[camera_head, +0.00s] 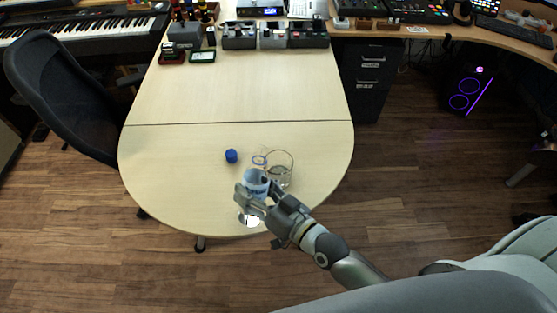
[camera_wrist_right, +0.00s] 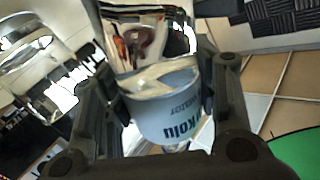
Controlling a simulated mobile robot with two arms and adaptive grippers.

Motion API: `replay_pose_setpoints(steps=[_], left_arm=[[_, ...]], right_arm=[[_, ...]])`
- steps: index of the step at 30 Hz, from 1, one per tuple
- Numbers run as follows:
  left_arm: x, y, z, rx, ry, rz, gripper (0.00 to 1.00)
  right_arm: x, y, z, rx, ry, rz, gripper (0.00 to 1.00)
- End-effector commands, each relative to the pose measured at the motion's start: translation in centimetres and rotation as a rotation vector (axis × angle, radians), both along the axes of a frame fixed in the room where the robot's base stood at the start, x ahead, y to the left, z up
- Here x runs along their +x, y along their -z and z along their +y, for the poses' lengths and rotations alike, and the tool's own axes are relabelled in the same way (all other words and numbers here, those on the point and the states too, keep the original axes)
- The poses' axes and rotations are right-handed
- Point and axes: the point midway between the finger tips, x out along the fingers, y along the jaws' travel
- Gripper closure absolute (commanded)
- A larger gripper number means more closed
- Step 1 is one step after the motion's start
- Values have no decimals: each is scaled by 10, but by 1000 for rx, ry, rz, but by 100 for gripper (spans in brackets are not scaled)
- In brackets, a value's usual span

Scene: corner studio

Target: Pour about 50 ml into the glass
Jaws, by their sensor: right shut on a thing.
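My right gripper (camera_head: 256,194) is shut on a clear bottle with a pale blue label (camera_head: 257,180), above the front part of the table. In the right wrist view the bottle (camera_wrist_right: 170,105) sits between the two fingers, its dark lettering upside down. A clear glass (camera_head: 279,172) stands on the table just right of and beyond the bottle. The bottle's mouth is hard to make out, and I cannot tell whether liquid flows. A blue cap (camera_head: 231,156) lies on the table, left of the glass. My left gripper is out of view.
The pale table (camera_head: 235,90) is largely clear in its middle. Several small devices (camera_head: 272,36) stand at its far end. A dark chair (camera_head: 62,95) is at the left edge, and a dark drawer cabinet (camera_head: 368,78) is at the right.

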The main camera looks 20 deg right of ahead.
Motion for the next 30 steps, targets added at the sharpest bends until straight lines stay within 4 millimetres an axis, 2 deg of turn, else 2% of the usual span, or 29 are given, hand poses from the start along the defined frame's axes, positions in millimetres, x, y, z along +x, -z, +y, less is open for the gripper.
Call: replay_pose_setpoints(steps=[6,12,30], left_arm=[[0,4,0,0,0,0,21],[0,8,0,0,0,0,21],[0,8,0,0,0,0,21]], right_arm=[[3,1,-3,-167,0,-153,81],[6,2,-6,-255,3,-235,81],[6,1,-6,-278,2,-255,81]])
